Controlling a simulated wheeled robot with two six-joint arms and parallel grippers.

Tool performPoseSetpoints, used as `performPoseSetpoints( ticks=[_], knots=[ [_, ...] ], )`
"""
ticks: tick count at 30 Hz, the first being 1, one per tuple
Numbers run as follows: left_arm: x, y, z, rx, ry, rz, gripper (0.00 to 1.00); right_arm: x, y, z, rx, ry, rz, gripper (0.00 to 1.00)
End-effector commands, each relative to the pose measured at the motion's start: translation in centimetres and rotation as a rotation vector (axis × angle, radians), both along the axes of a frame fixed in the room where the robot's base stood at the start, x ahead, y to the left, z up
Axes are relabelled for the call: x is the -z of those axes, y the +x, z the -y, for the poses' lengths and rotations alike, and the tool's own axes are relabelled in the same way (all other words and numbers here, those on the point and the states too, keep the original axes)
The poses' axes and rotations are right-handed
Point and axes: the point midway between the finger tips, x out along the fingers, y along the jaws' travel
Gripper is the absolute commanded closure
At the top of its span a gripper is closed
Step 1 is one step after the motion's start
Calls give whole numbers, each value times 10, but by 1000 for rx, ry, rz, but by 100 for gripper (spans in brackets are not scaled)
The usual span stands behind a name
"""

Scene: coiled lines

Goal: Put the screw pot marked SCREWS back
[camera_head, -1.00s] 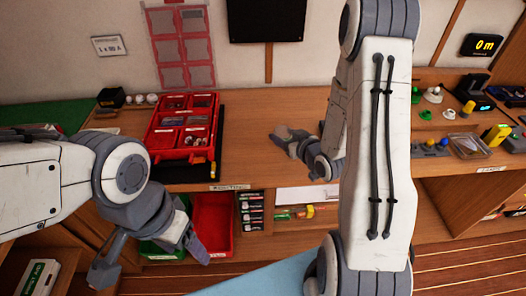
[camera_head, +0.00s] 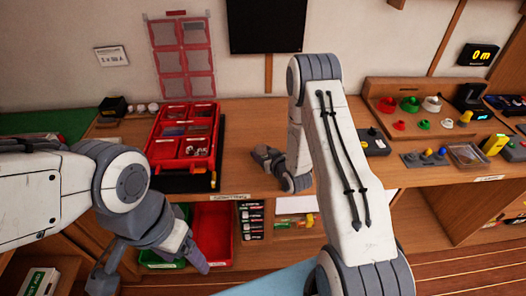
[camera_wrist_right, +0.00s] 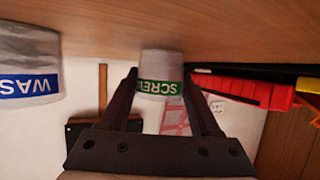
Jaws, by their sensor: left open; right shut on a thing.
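The screw pot (camera_wrist_right: 160,72), a pale pot with a green band reading SCREW, is between the fingers of my right gripper (camera_wrist_right: 160,82), which is shut on it. The wrist picture is upside down; the pot's end is against or very near the wooden bench top, and I cannot tell whether it touches. In the head view my right gripper (camera_head: 266,156) is low over the bench, right of the red tray; the pot is not clear there. My left gripper (camera_head: 150,268) is open and empty, low in front of the bench.
Another pot (camera_wrist_right: 28,65) with a blue band reading WAS stands beside the held pot. The red compartment tray (camera_head: 185,140) is on the bench to the left. A control panel (camera_head: 425,110) and small parts lie to the right. Bare bench (camera_head: 240,120) lies behind my right gripper.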

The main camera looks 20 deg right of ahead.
Motion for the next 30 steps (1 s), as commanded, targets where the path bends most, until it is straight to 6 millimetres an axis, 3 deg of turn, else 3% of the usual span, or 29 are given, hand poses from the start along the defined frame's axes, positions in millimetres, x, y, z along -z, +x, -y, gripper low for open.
performPoseSetpoints(
  ticks=[11,12,13,14,26,30],
  knots=[
    [6,0,0,0,0,0,28,5,0,0,1,0,2,92],
    [4,0,0,0,0,0,28,3,0,0,1,0,1,21],
    [3,0,0,0,0,0,28,3,0,0,1,0,1,10],
    [3,0,0,0,0,0,28,3,0,0,1,0,1,7],
    [-3,0,0,0,0,0,28,-3,0,0,1,0,1,7],
    [8,0,0,0,0,0,28,-6,-19,3,3,0,0,7]
  ],
)
